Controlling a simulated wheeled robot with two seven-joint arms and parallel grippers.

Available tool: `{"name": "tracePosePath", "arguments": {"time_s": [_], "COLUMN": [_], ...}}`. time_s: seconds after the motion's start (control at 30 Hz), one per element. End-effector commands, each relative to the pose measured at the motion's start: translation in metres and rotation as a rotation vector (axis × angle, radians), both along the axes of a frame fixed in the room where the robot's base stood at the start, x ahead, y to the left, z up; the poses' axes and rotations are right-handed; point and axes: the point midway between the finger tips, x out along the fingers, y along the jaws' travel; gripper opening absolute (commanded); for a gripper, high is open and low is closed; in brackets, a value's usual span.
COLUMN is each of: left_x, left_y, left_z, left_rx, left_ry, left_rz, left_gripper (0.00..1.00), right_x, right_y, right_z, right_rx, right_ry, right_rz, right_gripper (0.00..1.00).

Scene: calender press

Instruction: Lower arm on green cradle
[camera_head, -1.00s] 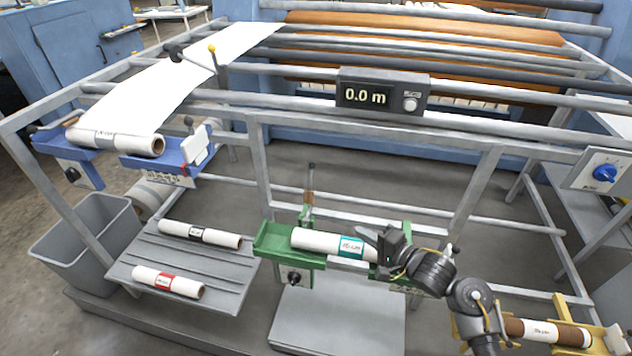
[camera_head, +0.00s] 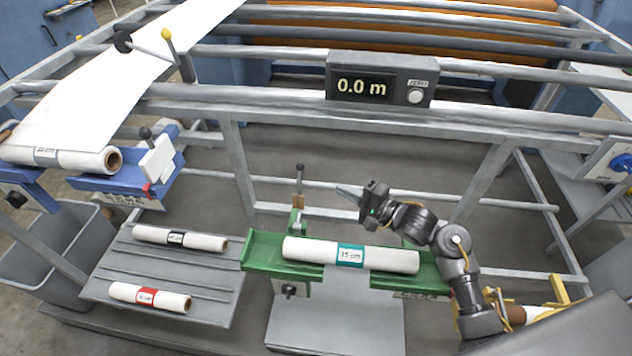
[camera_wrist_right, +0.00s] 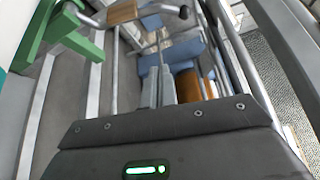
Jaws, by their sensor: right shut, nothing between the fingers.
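The green cradle (camera_head: 262,252) holds a white roll (camera_head: 315,250) with a teal 35 cm label, lying level across it. The cradle's arm (camera_head: 298,200) stands upright behind the roll, with a brown block and a dark knob at its top. In the right wrist view the brown block (camera_wrist_right: 122,14) shows at the top, and green cradle parts (camera_wrist_right: 60,35) at the upper left. My right gripper (camera_head: 348,191) is shut and empty, above and behind the roll, pointing left, a little right of the arm and apart from it. My left gripper is not in view.
A blue cradle (camera_head: 115,185) with a white roll (camera_head: 75,160) is at left. A grey shelf (camera_head: 190,265) bears two smaller rolls. The frame rail with the 0.0 m display (camera_head: 375,82) runs behind.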

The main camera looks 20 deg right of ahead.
Motion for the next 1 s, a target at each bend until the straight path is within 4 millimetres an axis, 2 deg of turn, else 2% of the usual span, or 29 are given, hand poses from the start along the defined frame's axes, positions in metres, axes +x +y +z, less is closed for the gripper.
{"name": "tracePosePath", "arguments": {"time_s": [0.17,0.57,0.8,1.0], "left_x": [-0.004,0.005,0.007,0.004], "left_y": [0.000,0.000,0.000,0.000], "left_z": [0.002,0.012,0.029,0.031], "left_rx": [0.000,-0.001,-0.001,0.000], "left_ry": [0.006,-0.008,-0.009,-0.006], "left_rz": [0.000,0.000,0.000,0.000], "left_gripper": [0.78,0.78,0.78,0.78], "right_x": [0.016,0.078,0.053,0.046], "right_y": [0.014,0.061,0.077,0.082], "right_z": [0.000,-0.008,-0.002,-0.002], "right_rx": [0.003,0.003,0.000,-0.001], "right_ry": [0.000,0.002,0.001,0.001], "right_rz": [0.005,0.003,0.001,0.000], "right_gripper": [0.00,0.00,0.00,0.00]}}
